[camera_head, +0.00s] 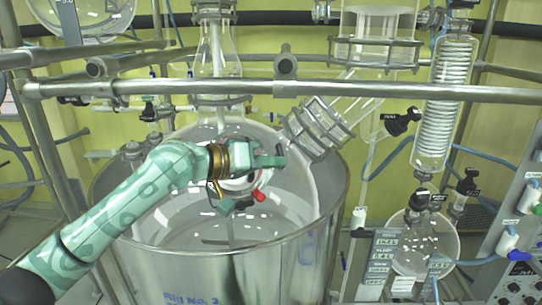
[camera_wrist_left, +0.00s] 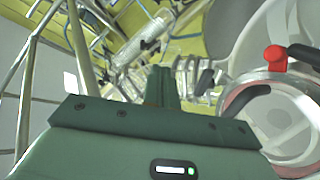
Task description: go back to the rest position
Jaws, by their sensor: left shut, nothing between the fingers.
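My left arm, pale green, comes in from the lower left of the head view and reaches over the large steel vessel (camera_head: 225,275). Its gripper (camera_head: 275,158) is in front of the round glass reactor (camera_head: 300,185) standing in that vessel. In the left wrist view the dark green fingers (camera_wrist_left: 163,85) are together, with nothing between them. The gripper looks clear of the glass, but the exact gap cannot be told. My right gripper is not in view.
A red-tipped fitting (camera_head: 259,195) is just below the gripper; a red cap (camera_wrist_left: 275,57) shows in the wrist view. A steel rail (camera_head: 400,92) crosses above the arm. A coiled glass condenser (camera_head: 445,100) and round flask (camera_head: 425,250) stand at the right.

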